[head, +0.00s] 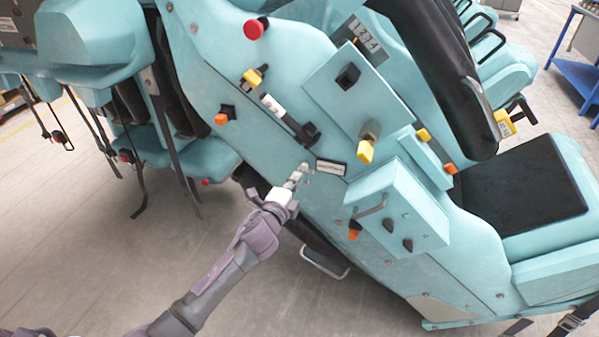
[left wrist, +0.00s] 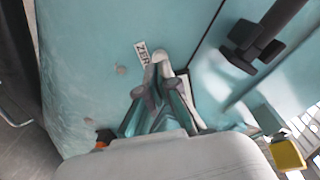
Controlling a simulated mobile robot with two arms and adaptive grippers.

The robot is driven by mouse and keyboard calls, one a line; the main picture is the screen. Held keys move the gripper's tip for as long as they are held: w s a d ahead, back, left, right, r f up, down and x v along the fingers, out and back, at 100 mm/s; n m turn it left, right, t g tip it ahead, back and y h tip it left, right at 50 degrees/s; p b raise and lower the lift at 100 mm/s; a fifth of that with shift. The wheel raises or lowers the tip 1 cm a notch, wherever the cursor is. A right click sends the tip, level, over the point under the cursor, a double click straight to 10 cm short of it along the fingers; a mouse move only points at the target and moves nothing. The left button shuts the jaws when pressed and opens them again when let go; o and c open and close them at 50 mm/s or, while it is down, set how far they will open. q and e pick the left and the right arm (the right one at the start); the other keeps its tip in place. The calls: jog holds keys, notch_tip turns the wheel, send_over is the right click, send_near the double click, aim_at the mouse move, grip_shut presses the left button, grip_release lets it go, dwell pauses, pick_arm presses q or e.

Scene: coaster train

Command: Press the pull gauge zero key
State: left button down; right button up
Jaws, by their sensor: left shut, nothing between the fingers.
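My left gripper (head: 302,170) is shut and empty, its fingertips close to the teal side panel of the coaster car. In the left wrist view, the shut fingertips (left wrist: 158,64) are beside a white label reading "ZER" (left wrist: 141,51), its end covered by the fingers. The small dark-framed display (head: 331,168), which looks like the pull gauge, is just right of the fingertips. In the left wrist view it is partly hidden behind the finger. The zero key itself is not clearly seen; the fingers cover that spot. I cannot tell whether they touch the panel. My right gripper is not in view.
A black handle with a white tag (head: 290,120) sits above the gripper. A yellow-tipped knob (head: 367,145) and a teal box with black knobs (head: 400,215) project to the right. A red button (head: 256,28) is higher up. Open floor lies at lower left.

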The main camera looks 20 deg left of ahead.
aim_at(303, 168)
pick_arm(q)
jog(key=shift+w+d+f, duration=0.1)
jog(key=shift+w+d, duration=0.05)
jog(key=shift+w, duration=1.45)
